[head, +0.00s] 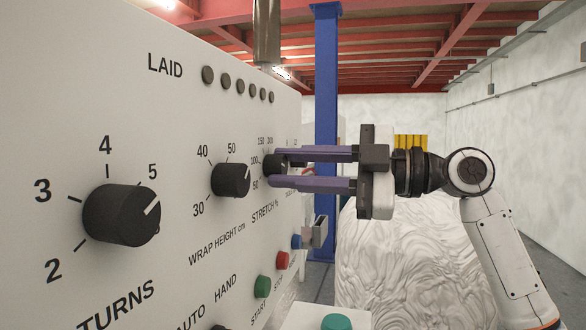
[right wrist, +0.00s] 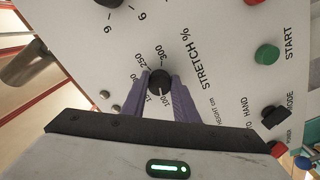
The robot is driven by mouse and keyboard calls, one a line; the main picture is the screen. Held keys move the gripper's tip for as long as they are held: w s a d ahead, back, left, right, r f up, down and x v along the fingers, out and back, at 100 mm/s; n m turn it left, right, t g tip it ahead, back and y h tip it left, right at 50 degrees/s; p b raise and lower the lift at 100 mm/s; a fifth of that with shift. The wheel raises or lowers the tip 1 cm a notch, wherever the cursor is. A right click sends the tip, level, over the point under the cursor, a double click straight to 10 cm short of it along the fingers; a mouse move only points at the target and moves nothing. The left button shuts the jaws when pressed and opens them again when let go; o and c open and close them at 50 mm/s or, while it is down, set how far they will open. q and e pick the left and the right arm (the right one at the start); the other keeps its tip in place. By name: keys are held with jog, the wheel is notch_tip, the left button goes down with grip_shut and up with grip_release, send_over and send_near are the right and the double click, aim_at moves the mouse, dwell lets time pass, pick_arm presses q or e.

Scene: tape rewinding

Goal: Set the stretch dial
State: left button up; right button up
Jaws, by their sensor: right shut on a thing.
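The stretch dial (head: 272,166) is a small black knob on the white control panel, at its far end beside the printed words STRETCH %. It also shows in the right wrist view (right wrist: 160,79), with a scale of numbers around it. Its white pointer mark points down in that view, towards the 100. My right gripper (head: 276,167) is shut on the dial, with one purple finger on each side of it. In the right wrist view the fingers (right wrist: 160,84) flank the knob. The fingers hide part of the dial's scale. My left gripper is not in view.
On the panel (head: 60,90) are the larger turns dial (head: 121,214), the wrap height dial (head: 231,180), a green button (head: 262,286) and a red button (head: 282,260). A blue pillar (head: 326,100) and a white wrapped bulk (head: 410,260) stand behind my right arm.

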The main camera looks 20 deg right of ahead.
jog(key=o, duration=1.1)
jog(key=shift+c, duration=0.2)
jog(key=shift+d, duration=0.1)
jog(key=b+v, duration=0.1)
jog(key=v, duration=0.9)
jog(key=shift+s, duration=0.15)
